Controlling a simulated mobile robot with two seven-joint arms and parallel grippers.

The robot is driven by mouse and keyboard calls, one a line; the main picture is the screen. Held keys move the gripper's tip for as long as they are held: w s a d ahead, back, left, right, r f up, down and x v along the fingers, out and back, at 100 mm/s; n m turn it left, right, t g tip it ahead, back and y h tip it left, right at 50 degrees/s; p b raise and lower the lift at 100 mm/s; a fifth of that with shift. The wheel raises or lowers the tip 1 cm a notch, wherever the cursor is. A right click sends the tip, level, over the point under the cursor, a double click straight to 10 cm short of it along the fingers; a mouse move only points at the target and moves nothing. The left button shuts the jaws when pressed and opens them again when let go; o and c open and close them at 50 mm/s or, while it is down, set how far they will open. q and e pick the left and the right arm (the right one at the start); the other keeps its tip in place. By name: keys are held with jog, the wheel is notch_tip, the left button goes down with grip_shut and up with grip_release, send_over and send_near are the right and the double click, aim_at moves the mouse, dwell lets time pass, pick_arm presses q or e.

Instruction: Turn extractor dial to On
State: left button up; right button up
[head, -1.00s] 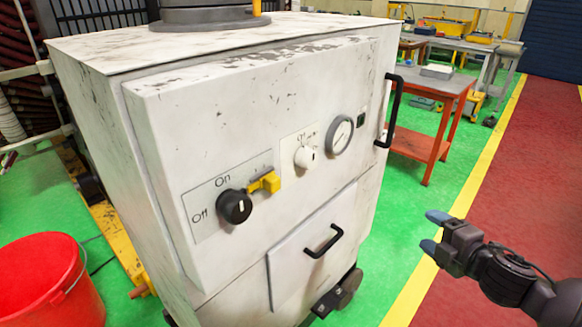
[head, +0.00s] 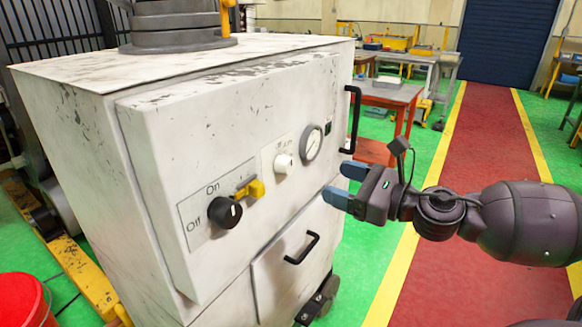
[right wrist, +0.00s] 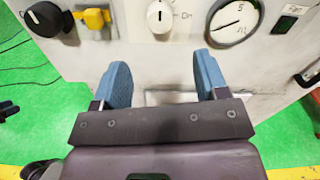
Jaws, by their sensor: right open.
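The extractor (head: 240,110) is a worn white cabinet on the left and middle of the head view. Its black dial (head: 224,212) sits on a plate marked Off and On, with the white mark on the knob near upright. The dial also shows at the top left of the right wrist view (right wrist: 44,19). A yellow switch (head: 254,188) is just right of it. My right gripper (head: 345,186) is open and empty, in front of the panel, to the right of the dial and below the gauge. In the wrist view its blue fingers point at the panel, below a white knob (right wrist: 159,15). My left gripper is not in view.
A round gauge (head: 312,142) and a black door handle (head: 352,118) are on the panel's right. A lower drawer handle (head: 302,248) sticks out. A red bucket (head: 24,299) stands at lower left. An orange-legged table (head: 386,97) is behind. The red walkway (head: 492,110) is clear.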

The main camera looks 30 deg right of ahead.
aim_at(291, 166)
jog(key=shift+x, duration=5.4)
jog(key=shift+c, duration=0.2)
jog(key=c, duration=0.9)
